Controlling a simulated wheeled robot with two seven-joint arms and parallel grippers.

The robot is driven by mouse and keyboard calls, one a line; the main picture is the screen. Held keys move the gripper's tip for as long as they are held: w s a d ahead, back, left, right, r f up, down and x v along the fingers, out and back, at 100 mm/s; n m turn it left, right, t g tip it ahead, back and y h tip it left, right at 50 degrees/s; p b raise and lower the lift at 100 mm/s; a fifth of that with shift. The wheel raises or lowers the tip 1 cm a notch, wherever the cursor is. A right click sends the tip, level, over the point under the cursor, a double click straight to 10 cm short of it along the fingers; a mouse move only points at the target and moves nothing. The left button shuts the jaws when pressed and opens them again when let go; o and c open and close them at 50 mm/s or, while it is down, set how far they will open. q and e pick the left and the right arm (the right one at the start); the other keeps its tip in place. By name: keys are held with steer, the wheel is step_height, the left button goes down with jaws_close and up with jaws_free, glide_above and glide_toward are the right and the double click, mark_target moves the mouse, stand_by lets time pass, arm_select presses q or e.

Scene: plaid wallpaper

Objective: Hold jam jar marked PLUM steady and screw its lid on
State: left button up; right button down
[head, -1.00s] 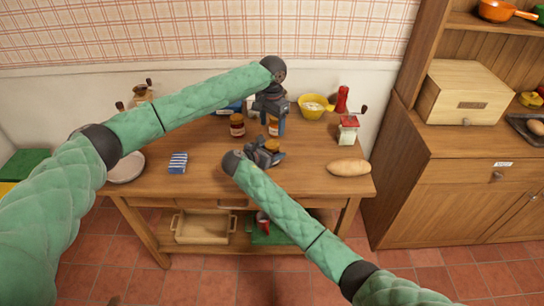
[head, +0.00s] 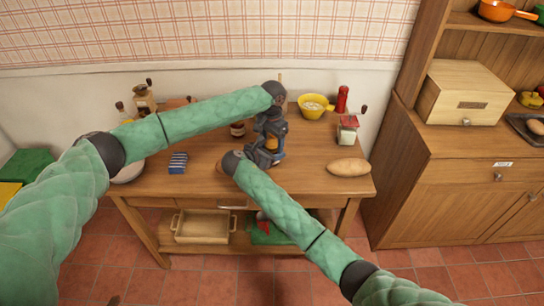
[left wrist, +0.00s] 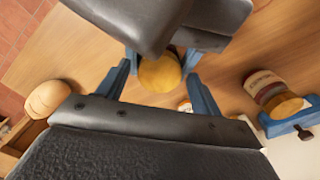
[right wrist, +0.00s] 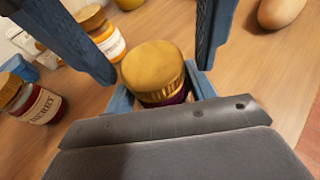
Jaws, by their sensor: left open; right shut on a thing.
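The jar (right wrist: 165,99) is dark purple under a gold lid (right wrist: 155,68); its label is hidden. My right gripper (right wrist: 162,92) is shut on the jar, which is upright on or just above the table. The lid sits on the jar's mouth; how tightly, I cannot tell. My left gripper (head: 272,142) is directly above, pointing down. Its open blue fingers stand on either side of the lid, with gaps, in the left wrist view (left wrist: 158,85). The lid shows there too (left wrist: 160,72).
Close by stand a red jar with a gold lid (right wrist: 37,104) and an orange jar (right wrist: 112,44).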

arm_select(q)
steer(key=c, duration=1)
steer(key=shift+c, duration=0.2)
steer(key=o, duration=1.2)
steer(key=shift+c, duration=0.2)
step_height(320, 180, up, 12)
arm_select(e)
steer(key=shift+c, duration=2.1)
jaws_free()
